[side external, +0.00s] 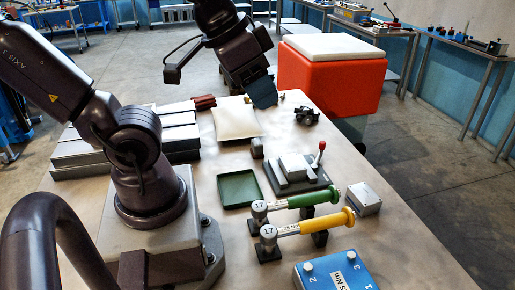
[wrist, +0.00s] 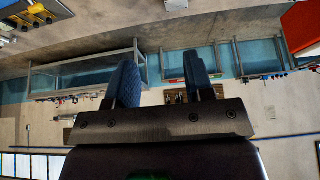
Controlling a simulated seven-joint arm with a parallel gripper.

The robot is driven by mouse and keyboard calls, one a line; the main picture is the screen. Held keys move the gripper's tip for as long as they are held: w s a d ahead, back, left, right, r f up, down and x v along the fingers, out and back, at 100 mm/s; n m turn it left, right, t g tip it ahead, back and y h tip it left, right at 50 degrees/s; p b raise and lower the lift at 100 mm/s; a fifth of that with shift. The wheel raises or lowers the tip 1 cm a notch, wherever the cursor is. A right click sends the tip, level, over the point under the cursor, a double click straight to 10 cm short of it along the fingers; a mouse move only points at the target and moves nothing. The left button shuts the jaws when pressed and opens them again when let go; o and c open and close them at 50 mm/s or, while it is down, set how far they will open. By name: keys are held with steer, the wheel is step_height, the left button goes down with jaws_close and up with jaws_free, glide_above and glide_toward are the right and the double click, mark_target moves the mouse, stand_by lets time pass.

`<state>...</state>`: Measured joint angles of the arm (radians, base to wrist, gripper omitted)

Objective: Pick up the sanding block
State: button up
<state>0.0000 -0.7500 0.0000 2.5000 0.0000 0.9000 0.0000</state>
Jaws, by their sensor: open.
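My gripper (side external: 263,92) is above the far part of the table in the side view, just beyond a white pad (side external: 236,120). In the wrist view my gripper (wrist: 161,62) shows two blue fingers standing apart with nothing between them. I cannot tell for certain which thing is the sanding block. A small dark reddish-brown block (side external: 203,102) lies to the left of my gripper. A small grey-brown block (side external: 257,148) stands near the table's middle. Neither block shows in the wrist view.
Grey stacked frames (side external: 88,150) lie at left. An orange bin (side external: 325,85) stands behind.

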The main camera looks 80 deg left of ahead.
steer(key=shift+o, duration=0.2)
steer(key=shift+o, duration=1.1)
steer(key=shift+f, duration=0.1)
